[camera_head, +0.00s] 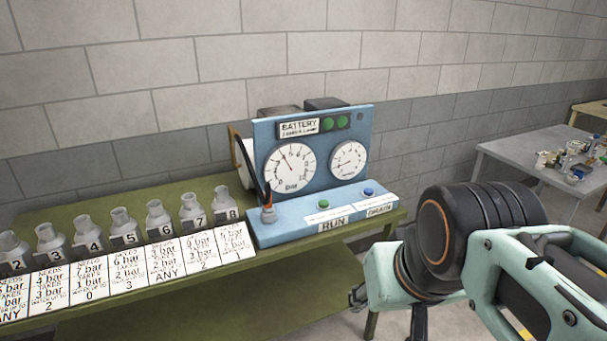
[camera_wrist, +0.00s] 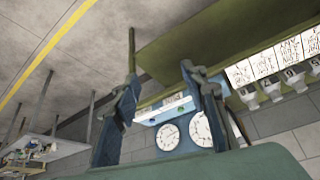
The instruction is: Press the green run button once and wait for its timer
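The green run button (camera_head: 323,204) sits on the sloped front of a blue machine (camera_head: 290,222), above a label reading RUN. A blue button (camera_head: 368,192) is to its right.
Several grey numbered bottles (camera_head: 122,228) stand in a row on the green bench (camera_head: 180,285), left of the machine, behind white printed cards (camera_head: 165,262). A black cable reaches an orange-tipped fitting (camera_head: 268,208) at the machine's left. A grey table (camera_head: 530,155) with small items stands at right.

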